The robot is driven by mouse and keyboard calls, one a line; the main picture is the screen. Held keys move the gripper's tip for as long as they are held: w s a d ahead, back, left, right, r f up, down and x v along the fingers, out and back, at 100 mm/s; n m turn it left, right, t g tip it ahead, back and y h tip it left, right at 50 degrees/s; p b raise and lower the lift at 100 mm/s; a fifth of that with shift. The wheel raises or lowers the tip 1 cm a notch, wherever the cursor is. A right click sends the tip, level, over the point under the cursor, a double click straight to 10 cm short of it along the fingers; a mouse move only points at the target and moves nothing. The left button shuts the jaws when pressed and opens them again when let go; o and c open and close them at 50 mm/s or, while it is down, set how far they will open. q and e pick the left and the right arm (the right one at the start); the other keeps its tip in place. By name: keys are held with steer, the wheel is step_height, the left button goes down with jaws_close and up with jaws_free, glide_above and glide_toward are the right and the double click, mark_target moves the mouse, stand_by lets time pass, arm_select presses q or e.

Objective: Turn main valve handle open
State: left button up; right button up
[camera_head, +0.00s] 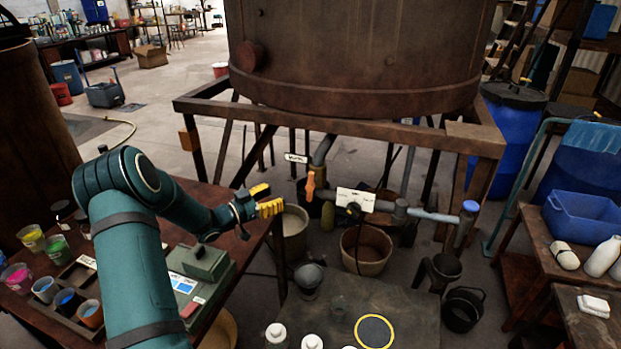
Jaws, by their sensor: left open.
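An orange valve handle (310,187) hangs upright on the pipe (323,150) under the big rusty vat (360,50). A small white label (296,158) with dark lettering, too small to read surely, sits just above and left of it. My left gripper (267,199), with yellow fingertips, is open and empty. In the picture it is just left of the orange handle, apart from it. My right gripper is not in view.
A horizontal pipe (432,214) with a white card (355,199) and a blue end runs right of the handle. Buckets (366,250) stand below. A side table (232,270) with paint cups and a green box is under my left arm.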

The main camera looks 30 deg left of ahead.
mark_target(311, 185)
arm_select(q)
steer(key=b+x, duration=0.1)
steer(key=x, duration=1.2)
steer(key=shift+w+d, duration=0.15)
steer(key=shift+w, duration=0.2)
jaws_close()
